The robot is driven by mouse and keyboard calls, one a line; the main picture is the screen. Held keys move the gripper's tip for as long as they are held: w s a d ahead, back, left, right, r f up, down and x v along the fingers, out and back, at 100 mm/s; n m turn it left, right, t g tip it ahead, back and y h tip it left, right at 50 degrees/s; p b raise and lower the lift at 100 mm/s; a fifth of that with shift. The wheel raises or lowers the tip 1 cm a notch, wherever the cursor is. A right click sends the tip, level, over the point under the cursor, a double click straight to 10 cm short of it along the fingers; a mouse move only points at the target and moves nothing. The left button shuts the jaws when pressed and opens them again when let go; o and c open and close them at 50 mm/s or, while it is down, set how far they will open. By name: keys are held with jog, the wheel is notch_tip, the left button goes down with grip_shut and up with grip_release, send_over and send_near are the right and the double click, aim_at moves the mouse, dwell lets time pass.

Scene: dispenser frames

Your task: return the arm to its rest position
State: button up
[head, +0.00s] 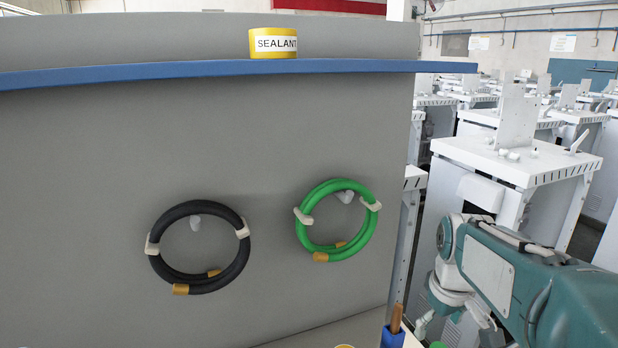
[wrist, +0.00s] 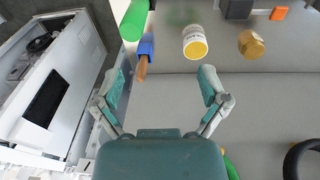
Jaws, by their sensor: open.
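My gripper (wrist: 163,76) is open in the wrist view, its two teal fingers spread wide with nothing between them. Beyond the fingertips are a brown-tipped tool in a blue holder (wrist: 146,46), a white container with a yellow end (wrist: 195,43) and a gold-coloured round piece (wrist: 251,44). None of them is held. In the head view my teal arm (head: 490,272) reaches in from the lower right, beside the right edge of the grey panel; my gripper is only partly visible there.
The grey panel (head: 120,150) carries a black hose coil (head: 160,255), a green hose coil (head: 307,235) and a blue shelf edge (head: 200,70). A yellow SEALANT roll (head: 274,54) sits above that edge. White cabinets (head: 520,160) stand close behind my arm.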

jog(key=s+a+m+t, duration=0.1)
jog(key=s+a+t, duration=0.1)
jog(key=s+a, duration=0.2)
jog(key=s+a+m+t, duration=0.2)
jog(key=s+a, duration=0.2)
jog(key=s, duration=0.6)
jog(key=shift+s+a+r+m, duration=0.15)
jog(key=shift+s+m, duration=0.15)
jog(key=shift+s, duration=0.05)
